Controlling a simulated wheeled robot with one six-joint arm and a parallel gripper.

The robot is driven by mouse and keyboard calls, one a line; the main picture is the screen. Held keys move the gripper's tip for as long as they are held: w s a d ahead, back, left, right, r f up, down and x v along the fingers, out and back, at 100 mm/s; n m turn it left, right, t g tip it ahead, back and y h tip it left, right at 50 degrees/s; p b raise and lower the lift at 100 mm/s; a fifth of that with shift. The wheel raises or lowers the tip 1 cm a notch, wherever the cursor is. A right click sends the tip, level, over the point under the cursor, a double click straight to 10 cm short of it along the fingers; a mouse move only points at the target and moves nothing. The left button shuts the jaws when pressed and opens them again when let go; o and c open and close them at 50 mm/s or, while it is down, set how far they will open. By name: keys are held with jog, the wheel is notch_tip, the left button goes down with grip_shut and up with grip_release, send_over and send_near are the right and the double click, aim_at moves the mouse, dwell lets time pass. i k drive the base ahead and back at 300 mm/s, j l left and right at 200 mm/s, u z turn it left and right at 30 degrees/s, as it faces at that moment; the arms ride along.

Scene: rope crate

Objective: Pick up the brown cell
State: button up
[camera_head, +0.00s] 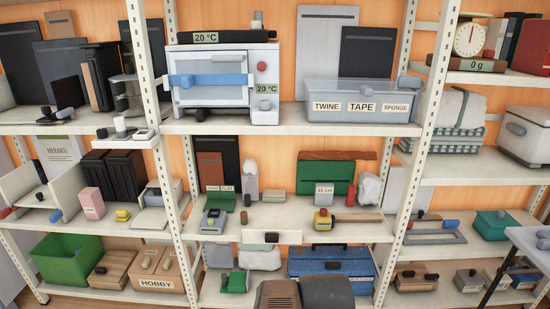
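A small brown cylinder (244,217) stands upright on the middle shelf of the centre bay and looks like the brown cell. It stands just right of a grey device with a green display (213,218). It is apart from the things around it. My gripper cannot be made out in this view.
A yellow and red tool (323,220) lies to the right on the same shelf, with a green case (324,178) behind. A white post (172,190) bounds the bay at left. A blue toolbox (331,266) stands below. The shelf front near the brown cylinder is mostly clear.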

aim_at(243, 214)
jog(key=i+u, duration=0.4)
jog(key=i, duration=0.15)
jog(key=i+l+u, duration=0.35)
jog(key=i, duration=0.15)
jog(key=i+l+u, duration=0.4)
jog(key=i+j, duration=0.1)
